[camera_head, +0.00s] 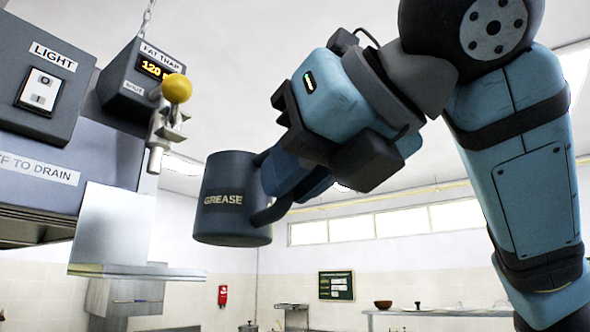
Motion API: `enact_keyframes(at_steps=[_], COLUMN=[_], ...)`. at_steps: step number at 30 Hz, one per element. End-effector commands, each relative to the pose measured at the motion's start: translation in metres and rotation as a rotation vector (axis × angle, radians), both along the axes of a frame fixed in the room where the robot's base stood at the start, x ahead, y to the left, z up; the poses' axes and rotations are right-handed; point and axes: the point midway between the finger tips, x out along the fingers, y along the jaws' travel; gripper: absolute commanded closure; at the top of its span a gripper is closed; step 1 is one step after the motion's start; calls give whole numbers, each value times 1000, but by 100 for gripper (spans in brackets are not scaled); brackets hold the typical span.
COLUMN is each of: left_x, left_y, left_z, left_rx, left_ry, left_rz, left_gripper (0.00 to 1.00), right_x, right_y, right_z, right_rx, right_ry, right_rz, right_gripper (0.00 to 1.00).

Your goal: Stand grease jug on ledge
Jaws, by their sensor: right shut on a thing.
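The dark grey grease jug (225,220), labelled GREASE, hangs upright in the air near the middle of the camera_head view. My right gripper (268,187) is shut on the jug at its handle side, coming in from the right. The fingertips are partly hidden by the jug and my wrist. A thin metal ledge (140,272) sticks out at the left, below and left of the jug, with visible space between them. My left gripper is not in view.
A drain tap with a yellow ball knob (177,88) sits above the ledge, left of the jug. The FAT TRAP box (125,95) reads 120 and hangs by a chain. A LIGHT switch box (45,75) is at far left. The ledge top looks clear.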

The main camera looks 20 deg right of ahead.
Motion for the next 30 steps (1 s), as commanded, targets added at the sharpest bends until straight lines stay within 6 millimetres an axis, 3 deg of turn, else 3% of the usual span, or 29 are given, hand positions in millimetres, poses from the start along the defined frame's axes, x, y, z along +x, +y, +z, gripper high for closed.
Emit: enact_keyframes(at_steps=[30], left_x=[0], left_y=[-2], left_z=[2], left_rx=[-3], left_ry=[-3], left_rz=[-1], left_gripper=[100], right_x=[82], right_y=[60], right_z=[-10], right_rx=[0], right_ry=[1], right_rz=[1], right_gripper=[100])
